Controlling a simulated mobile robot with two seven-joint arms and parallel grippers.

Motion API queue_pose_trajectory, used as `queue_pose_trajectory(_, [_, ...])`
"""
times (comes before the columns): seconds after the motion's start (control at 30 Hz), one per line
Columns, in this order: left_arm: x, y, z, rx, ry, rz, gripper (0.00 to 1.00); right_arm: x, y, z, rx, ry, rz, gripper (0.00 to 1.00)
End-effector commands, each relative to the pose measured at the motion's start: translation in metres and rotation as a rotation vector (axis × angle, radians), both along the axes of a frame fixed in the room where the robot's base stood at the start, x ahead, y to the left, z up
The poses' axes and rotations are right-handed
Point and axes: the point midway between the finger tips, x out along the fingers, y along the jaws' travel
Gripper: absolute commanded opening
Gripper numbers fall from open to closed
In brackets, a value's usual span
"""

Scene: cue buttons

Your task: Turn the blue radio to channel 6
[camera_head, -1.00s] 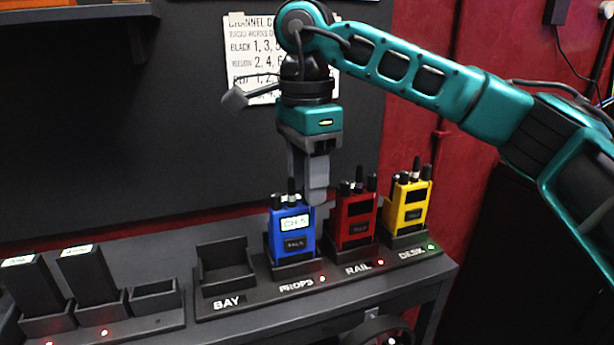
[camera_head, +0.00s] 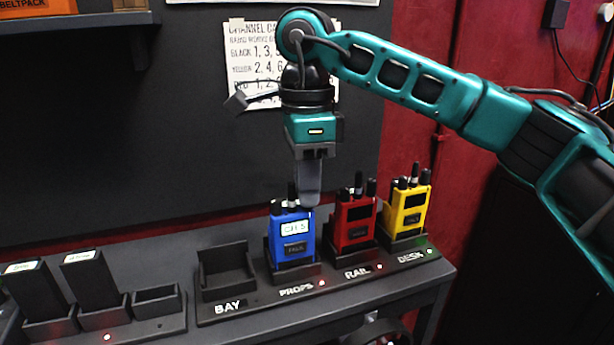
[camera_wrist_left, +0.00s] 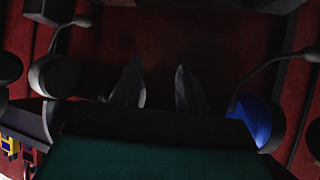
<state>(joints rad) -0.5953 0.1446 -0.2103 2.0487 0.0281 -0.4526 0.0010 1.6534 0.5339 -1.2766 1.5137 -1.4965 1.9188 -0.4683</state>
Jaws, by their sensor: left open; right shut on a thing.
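The blue radio (camera_head: 291,252) stands upright in the PROPS slot of the dock, and its lit display (camera_head: 295,228) reads CH 5. My right gripper (camera_head: 309,202) points straight down at the right side of the radio's top. It is shut on the radio's top knob, which the fingers hide. The radio's antenna stands just left of the fingers. My left gripper (camera_wrist_left: 160,88) shows only in the left wrist view, open with its two dark fingers apart and nothing between them.
A red radio (camera_head: 355,222) in RAIL stands close right of the blue one, with a yellow radio (camera_head: 408,210) in DESK beyond. The BAY slot (camera_head: 226,273) is empty. Dark battery-like blocks (camera_head: 92,278) stand at left. My right arm partly covers a channel card (camera_head: 240,65).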

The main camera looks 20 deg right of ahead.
Motion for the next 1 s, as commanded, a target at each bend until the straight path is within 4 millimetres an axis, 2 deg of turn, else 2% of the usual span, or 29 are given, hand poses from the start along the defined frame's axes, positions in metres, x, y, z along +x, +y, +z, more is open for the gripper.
queue_pose_trajectory(0.17, [-0.0028,0.0022,-0.0014,0.004,0.008,0.004,0.42,-0.0001,0.0,0.0004,0.0,0.0,-0.09,0.0])
queue_pose_trajectory(0.47, [-0.0044,0.0033,-0.0029,0.006,0.012,0.006,0.42,-0.0002,0.0,-0.0001,0.0,0.0,-0.098,0.0])
queue_pose_trajectory(0.5, [-0.0044,0.0034,-0.0029,0.006,0.012,0.006,0.42,-0.0002,0.0,-0.0001,0.0,0.0,-0.097,0.19])
queue_pose_trajectory(0.73, [-0.0043,0.0047,-0.0028,0.011,0.012,0.003,0.42,-0.0001,0.0,-0.0001,0.0,0.0,-0.097,0.41])
queue_pose_trajectory(1.0, [-0.0014,0.0052,-0.0003,0.013,0.004,0.001,0.42,0.0,0.0,0.0016,0.0,-0.001,-0.096,0.42])
